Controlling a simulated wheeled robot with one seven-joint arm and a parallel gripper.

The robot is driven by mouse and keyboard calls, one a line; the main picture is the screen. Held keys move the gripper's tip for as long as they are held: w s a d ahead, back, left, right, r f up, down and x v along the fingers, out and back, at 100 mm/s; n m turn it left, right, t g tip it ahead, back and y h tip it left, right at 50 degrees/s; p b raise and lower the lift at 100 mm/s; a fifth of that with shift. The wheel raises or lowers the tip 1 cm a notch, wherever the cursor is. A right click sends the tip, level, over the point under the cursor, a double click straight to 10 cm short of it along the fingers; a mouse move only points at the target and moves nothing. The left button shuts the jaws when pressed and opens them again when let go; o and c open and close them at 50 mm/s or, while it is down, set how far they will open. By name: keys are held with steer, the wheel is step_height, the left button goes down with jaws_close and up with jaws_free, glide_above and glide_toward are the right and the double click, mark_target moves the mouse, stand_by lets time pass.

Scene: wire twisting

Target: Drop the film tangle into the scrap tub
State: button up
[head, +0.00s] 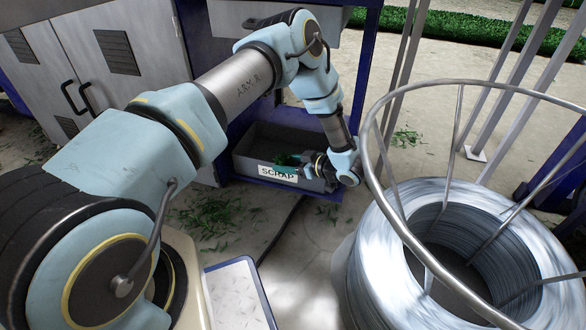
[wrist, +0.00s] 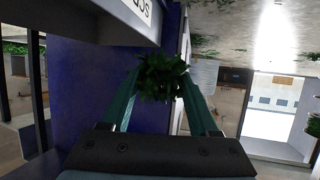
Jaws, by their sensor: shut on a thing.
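The scrap tub (head: 240,165) is a grey open box with a white SCRAP label, held in a blue frame. My gripper (head: 298,160) is at its front edge, towards the right end, pointing left. The film tangle (head: 285,160) is a dark green clump between my fingertips. In the wrist view my gripper (wrist: 160,85) has both teal fingers closed on the tangle (wrist: 160,76). Part of the tub's label (wrist: 140,8) shows at the top left there, apart from the tangle. I cannot tell whether the tangle is over the tub's opening or just in front of it.
A large wire coil (head: 375,255) inside a metal ring frame stands at the right, close to my forearm. Blue posts (head: 352,70) flank the tub. Grey cabinets (head: 110,50) stand at the left. Green scraps (head: 215,215) lie on the concrete floor before the tub.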

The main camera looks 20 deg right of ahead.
steer(key=w+d+f+b, duration=0.2)
steer(key=w+d+b, duration=0.6)
steer(key=w+b, duration=0.2)
steer(key=shift+d+f+b, duration=0.2)
steer(key=shift+f+b, duration=0.2)
steer(key=shift+b, duration=1)
steer(key=o, duration=1.4)
steer(key=p+v, duration=0.4)
steer(key=v, duration=0.6)
steer(key=shift+s+d, duration=0.25)
steer(key=shift+s, duration=0.05)
